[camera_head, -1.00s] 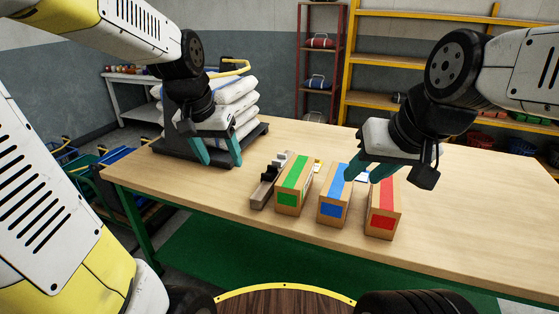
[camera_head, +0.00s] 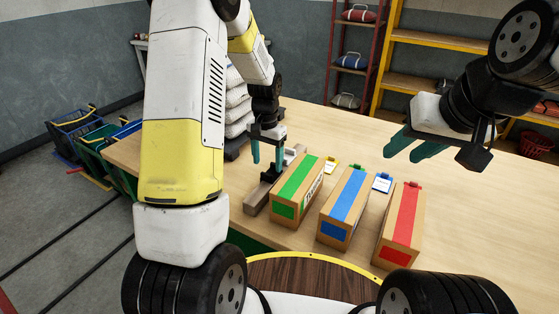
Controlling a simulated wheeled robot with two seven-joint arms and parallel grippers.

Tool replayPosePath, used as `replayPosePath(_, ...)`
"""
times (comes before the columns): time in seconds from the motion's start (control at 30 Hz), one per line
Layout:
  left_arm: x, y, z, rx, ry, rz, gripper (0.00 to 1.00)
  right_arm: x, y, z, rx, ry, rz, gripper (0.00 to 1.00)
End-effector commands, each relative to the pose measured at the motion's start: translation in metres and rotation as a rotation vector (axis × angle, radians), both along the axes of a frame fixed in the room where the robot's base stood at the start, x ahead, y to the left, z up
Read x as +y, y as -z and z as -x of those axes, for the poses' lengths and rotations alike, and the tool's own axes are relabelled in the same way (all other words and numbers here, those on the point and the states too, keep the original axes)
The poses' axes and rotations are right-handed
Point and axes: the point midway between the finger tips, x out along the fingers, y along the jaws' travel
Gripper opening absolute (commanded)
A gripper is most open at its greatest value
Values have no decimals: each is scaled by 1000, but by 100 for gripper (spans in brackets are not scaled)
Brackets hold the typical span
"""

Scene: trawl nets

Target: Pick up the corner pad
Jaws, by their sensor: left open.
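A narrow grey-brown tray (camera_head: 254,197) lies on the table along the left side of the green-striped box. Small dark and pale pieces sit in it, partly hidden by my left gripper, and I cannot tell which is the corner pad. My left gripper (camera_head: 267,164) is open, pointing down just above the tray, its two teal fingers apart with nothing visibly held. My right gripper (camera_head: 408,153) hangs over the table behind the blue-striped and red-striped boxes. Its teal fingers are apart and empty.
Cartons with green (camera_head: 300,178), blue (camera_head: 349,197) and red (camera_head: 406,218) stripes stand in a row on the table (camera_head: 476,200). White sacks (camera_head: 237,108) are stacked at the left, partly behind my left arm. The table's right side is clear.

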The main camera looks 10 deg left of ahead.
Motion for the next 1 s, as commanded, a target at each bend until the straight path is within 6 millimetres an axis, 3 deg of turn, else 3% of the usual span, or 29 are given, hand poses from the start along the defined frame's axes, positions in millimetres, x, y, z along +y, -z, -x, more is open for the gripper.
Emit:
replayPosePath(0.3,2,44,-2,1,0,1,65,0,0,0,0,0,0,36)
replayPosePath(0.6,2,48,-2,-1,0,0,63,0,0,0,0,0,0,36)
replayPosePath(0.9,2,48,-2,-1,0,0,4,0,0,0,0,0,0,36)
replayPosePath(1.0,2,48,-2,-1,0,0,0,0,0,0,0,0,0,36)
